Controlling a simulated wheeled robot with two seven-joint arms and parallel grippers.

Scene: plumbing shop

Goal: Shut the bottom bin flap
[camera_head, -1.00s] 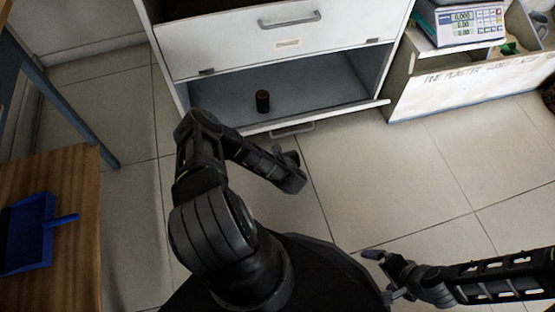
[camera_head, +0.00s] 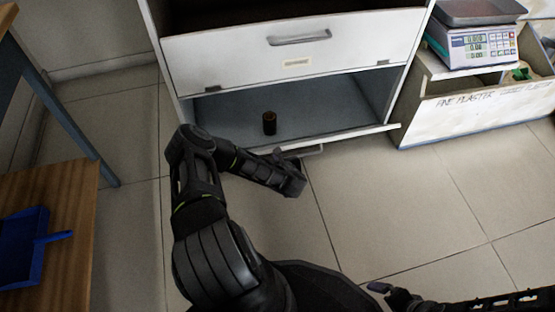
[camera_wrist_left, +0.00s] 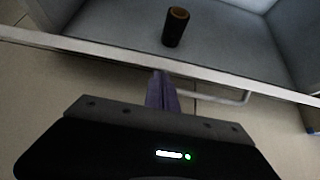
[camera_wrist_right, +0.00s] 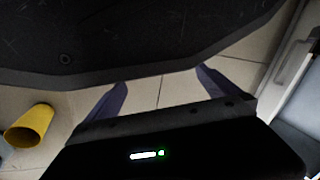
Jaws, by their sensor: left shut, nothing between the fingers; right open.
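The bottom bin flap (camera_head: 365,134) hangs open at the foot of the white cabinet. Its pale edge (camera_wrist_left: 230,79) and bar handle (camera_wrist_left: 238,98) show in the left wrist view. A dark cylinder (camera_head: 269,123) stands upright inside the bin; it also shows in the left wrist view (camera_wrist_left: 174,30). My left gripper (camera_wrist_left: 160,76) is shut and empty, its fingertips close to the flap's edge, left of the handle; I cannot tell whether they touch. My right gripper (camera_wrist_right: 163,84) is open and empty, away from the flap, beside my dark base.
The upper flap (camera_head: 290,50) is shut above the open bin. A scale (camera_head: 478,45) sits on a plaster bin (camera_head: 470,110) at the right. A wooden bench (camera_head: 60,190) with a blue dustpan (camera_head: 22,245) is at the left. A yellow cup-shaped thing (camera_wrist_right: 30,126) lies near my right gripper.

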